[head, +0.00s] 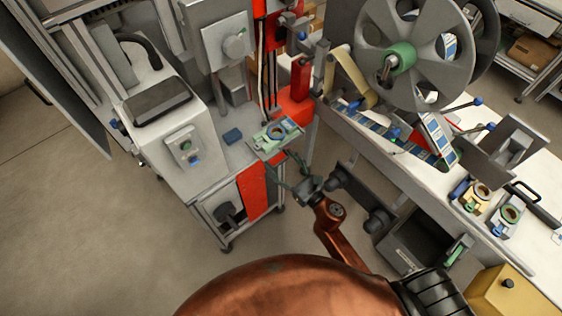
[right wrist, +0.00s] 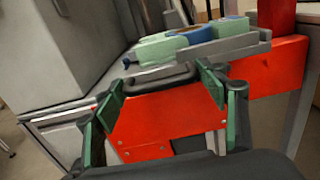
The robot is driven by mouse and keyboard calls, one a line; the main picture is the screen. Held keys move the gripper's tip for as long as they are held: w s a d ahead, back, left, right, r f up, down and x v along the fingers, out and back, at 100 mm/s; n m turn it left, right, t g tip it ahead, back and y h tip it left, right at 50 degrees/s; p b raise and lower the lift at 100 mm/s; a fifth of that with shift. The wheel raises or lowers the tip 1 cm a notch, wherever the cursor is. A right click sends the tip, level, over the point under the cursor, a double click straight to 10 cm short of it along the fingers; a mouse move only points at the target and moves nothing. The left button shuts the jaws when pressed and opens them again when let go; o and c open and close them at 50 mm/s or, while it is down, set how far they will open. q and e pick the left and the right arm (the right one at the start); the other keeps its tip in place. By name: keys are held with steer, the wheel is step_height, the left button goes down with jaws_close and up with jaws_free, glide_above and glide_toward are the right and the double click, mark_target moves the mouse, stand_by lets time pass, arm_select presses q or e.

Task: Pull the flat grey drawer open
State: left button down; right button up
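The flat grey drawer (right wrist: 228,48) shows in the right wrist view as a thin grey slab at the cart's top edge, with a green fixture on it. In the head view its grey edge (head: 261,152) shows under that fixture. A dark grey bar handle (right wrist: 160,79) sticks out in front of the red panel. My right gripper (right wrist: 160,94) is open, its green finger pads on either side of the handle and apart from it. In the head view the right gripper (head: 281,161) is just in front of the cart's corner. My left gripper is not in view.
The red panel (head: 253,190) is on the cart's front below the handle. A white bench (head: 410,170) with a large grey reel (head: 420,50) is to the right. Floor is clear at left.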

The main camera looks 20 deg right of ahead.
steer(key=c, duration=1)
steer(key=s+a, duration=0.1)
steer(key=a, duration=0.1)
steer(key=s+a, duration=0.1)
steer(key=a, duration=0.2)
steer(key=s+a+b, duration=0.1)
steer(key=a, duration=0.1)
steer(key=shift+a, duration=0.4)
steer(key=o, duration=1.4)
steer(key=shift+w, duration=0.1)
steer(key=shift+c, duration=0.2)
steer(key=v, duration=1.2)
